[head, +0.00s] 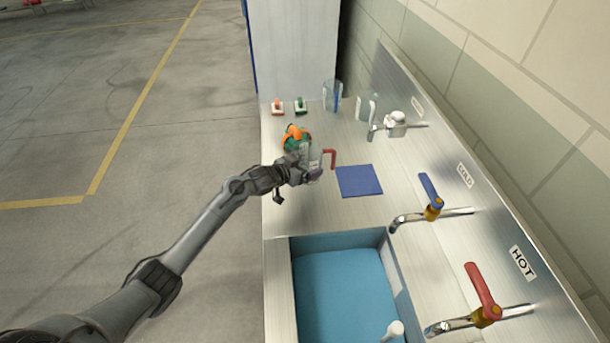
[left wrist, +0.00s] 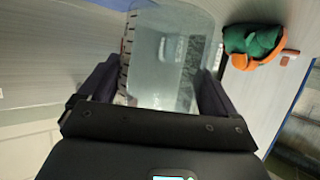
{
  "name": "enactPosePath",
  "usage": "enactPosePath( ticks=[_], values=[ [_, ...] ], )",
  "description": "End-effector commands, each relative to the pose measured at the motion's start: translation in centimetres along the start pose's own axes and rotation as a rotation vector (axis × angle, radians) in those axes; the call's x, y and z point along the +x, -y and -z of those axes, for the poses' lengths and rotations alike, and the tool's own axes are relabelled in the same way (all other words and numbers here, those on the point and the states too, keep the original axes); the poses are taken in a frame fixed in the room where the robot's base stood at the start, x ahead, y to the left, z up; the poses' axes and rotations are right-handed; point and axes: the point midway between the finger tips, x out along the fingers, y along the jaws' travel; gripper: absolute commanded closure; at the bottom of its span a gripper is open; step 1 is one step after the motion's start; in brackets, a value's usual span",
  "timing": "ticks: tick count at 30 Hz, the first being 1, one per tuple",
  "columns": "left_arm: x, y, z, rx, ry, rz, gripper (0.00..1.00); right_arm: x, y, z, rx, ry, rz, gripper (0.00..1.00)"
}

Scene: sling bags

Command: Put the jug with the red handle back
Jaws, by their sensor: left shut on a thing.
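The clear jug (head: 312,156) with the red handle (head: 330,158) is in my left gripper (head: 306,174), at the left of the blue square mat (head: 359,181). In the left wrist view, the clear jug (left wrist: 165,62) with dark scale marks sits between both fingers of my left gripper (left wrist: 160,90), which is shut on it. The gripper and arm hide part of the jug in the head view. I cannot tell whether its base touches the counter. My right gripper is not in view.
An orange and green bundle (head: 294,138) lies just behind the jug. Two more clear jugs (head: 332,96) (head: 367,106) and two small items (head: 278,107) (head: 300,106) stand at the back. The blue-lined sink (head: 345,290) is in front; taps (head: 433,205) line the right.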

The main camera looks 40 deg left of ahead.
Motion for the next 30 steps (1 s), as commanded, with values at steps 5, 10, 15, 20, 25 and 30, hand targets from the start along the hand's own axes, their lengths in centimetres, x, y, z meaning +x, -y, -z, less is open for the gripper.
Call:
enactPosePath(
  ticks=[5, 10, 15, 20, 25, 30],
  values=[
    [0.3, 0.4, -0.3, 0.000, -0.001, -0.001, 0.50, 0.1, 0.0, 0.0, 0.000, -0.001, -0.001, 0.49],
    [0.9, 0.4, -2.0, -0.001, 0.001, -0.002, 0.50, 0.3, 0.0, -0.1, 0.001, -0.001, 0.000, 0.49],
    [1.6, 0.4, -3.7, -0.001, -0.001, 0.000, 0.50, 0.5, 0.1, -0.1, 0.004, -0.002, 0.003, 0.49],
    [1.7, 0.4, -3.8, 0.000, -0.002, 0.000, 0.50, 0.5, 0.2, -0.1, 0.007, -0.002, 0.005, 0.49],
    [1.7, 0.4, -3.9, 0.000, -0.002, 0.000, 0.50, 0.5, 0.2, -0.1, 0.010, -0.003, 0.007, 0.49],
    [1.8, 0.4, -4.1, 0.000, -0.001, -0.001, 0.00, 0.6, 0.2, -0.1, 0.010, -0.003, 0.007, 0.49]
  ],
)
